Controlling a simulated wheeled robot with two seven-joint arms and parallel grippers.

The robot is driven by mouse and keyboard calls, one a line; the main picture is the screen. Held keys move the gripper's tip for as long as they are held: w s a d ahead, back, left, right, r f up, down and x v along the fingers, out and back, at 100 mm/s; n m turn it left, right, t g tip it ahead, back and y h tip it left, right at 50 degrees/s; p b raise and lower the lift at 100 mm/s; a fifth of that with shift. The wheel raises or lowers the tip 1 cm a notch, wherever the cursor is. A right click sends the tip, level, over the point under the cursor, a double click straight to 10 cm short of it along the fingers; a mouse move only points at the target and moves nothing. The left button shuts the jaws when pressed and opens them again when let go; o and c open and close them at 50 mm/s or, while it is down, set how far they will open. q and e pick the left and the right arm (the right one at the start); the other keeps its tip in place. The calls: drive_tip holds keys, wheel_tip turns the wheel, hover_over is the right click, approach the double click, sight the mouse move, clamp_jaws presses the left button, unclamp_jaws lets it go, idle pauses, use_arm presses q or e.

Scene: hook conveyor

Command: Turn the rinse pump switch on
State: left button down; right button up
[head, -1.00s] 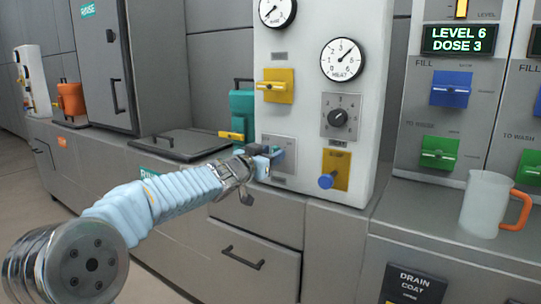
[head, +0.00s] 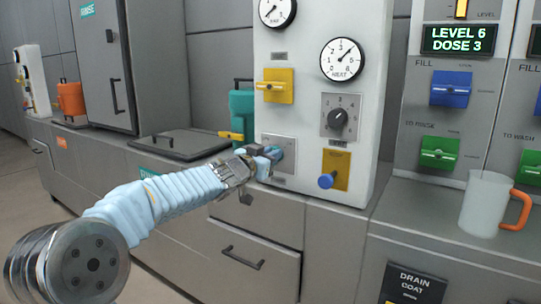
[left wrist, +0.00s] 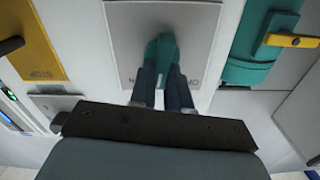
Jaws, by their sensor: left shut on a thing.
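The rinse pump switch is a small teal knob on a grey plate (head: 284,170), low on the left side of the white panel. In the left wrist view the teal knob (left wrist: 161,48) stands out from its grey plate (left wrist: 205,25), between my two dark fingers. My left gripper (head: 270,153) reaches in from the left and is shut on the knob. The left wrist view shows its fingertips (left wrist: 163,72) on either side of it. The fingers hide part of the knob and of the plate's lettering. My right gripper is not in view.
The panel also carries a yellow valve (head: 274,86), a black heat dial (head: 337,119) and a blue knob on a yellow plate (head: 327,181). A teal canister (head: 242,108) stands close left of the panel. A jug (head: 484,203) stands on the counter at right.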

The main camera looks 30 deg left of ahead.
use_arm(q)
drive_tip(key=shift+d+f+m+b, duration=0.15)
drive_tip(key=shift+m+b, duration=0.25)
drive_tip(key=shift+m, duration=1.3)
drive_tip(key=shift+d+f+m+b, duration=0.15)
drive_tip(key=shift+m+b, duration=0.2)
drive_tip(key=shift+m, duration=1.35)
drive_tip(key=c, duration=1.1)
unclamp_jaws()
drive_tip(key=shift+r, duration=0.1)
drive_tip(key=s, duration=0.9)
drive_tip(key=s+a, duration=0.1)
drive_tip(key=s, duration=0.4)
drive_tip(key=shift+p, duration=0.35)
drive_tip(key=shift+w, duration=0.1)
